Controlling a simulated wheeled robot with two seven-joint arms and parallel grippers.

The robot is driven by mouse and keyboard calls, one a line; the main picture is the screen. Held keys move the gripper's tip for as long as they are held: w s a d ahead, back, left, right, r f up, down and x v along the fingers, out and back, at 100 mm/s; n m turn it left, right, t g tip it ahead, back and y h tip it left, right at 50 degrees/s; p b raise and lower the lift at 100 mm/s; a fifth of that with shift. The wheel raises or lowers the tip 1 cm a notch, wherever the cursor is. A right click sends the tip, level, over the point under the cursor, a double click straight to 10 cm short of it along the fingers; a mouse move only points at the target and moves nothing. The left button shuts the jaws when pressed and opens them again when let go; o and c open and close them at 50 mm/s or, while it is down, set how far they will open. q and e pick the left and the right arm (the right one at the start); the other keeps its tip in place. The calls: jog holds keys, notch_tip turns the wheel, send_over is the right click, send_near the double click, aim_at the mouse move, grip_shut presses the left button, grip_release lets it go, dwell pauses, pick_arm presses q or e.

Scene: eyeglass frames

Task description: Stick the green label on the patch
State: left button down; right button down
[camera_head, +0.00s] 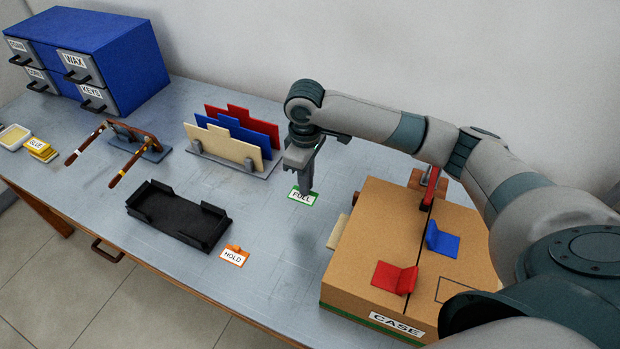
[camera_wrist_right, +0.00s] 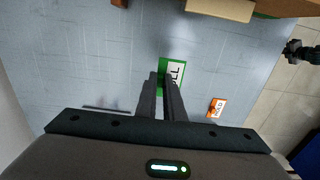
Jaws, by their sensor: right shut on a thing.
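The green label (camera_head: 301,197) reads FULL and is at the tabletop, beyond the cardboard case's left side. My right gripper (camera_head: 305,186) points down with its fingertips shut on the label's edge. In the right wrist view the fingers (camera_wrist_right: 163,85) cover part of the green label (camera_wrist_right: 175,72). I cannot tell whether the label is lifted off the table. A black-outlined rectangle (camera_head: 460,290), which looks like the patch, is on the top of the cardboard case (camera_head: 385,215), at its near right, partly covered by my arm. My left gripper is not in view.
An orange HOLD label (camera_head: 234,256) lies near a black tray (camera_head: 178,214). Behind are a card rack (camera_head: 235,165), eyeglasses (camera_head: 125,135) and a blue drawer cabinet (camera_head: 100,45). Table between tray and case is mostly clear.

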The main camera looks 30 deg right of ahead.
jog(key=shift+s+a+r, duration=0.2)
jog(key=shift+a+r, duration=0.05)
jog(key=shift+r, duration=0.15)
jog(key=s+a+r+m, duration=0.5)
jog(key=s+r+m, duration=0.2)
jog(key=s+r, duration=0.3)
jog(key=shift+s+m, duration=0.3)
jog(key=shift+s, duration=0.05)
